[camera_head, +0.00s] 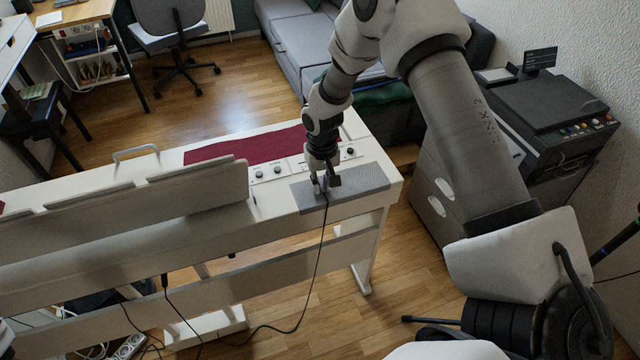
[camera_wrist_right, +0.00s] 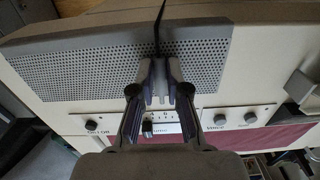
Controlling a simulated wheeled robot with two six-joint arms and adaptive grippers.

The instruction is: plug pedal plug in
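My right gripper (camera_head: 322,188) is low over the grey speaker grille at the right end of the white piano (camera_head: 215,210). In the right wrist view its fingertips (camera_wrist_right: 158,72) come close together around the end of a thin black cable (camera_wrist_right: 158,25). In the head view the cable (camera_head: 322,235) hangs from the fingers behind the piano to the floor. The socket for the plug is not visible. My left gripper is not in view.
The music rest (camera_head: 150,200) stands left of the gripper. A red cloth (camera_head: 245,147) covers the keys beyond the knobs. More cables and a power strip (camera_head: 128,347) lie on the floor at lower left. A dark printer (camera_head: 540,105) stands at right.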

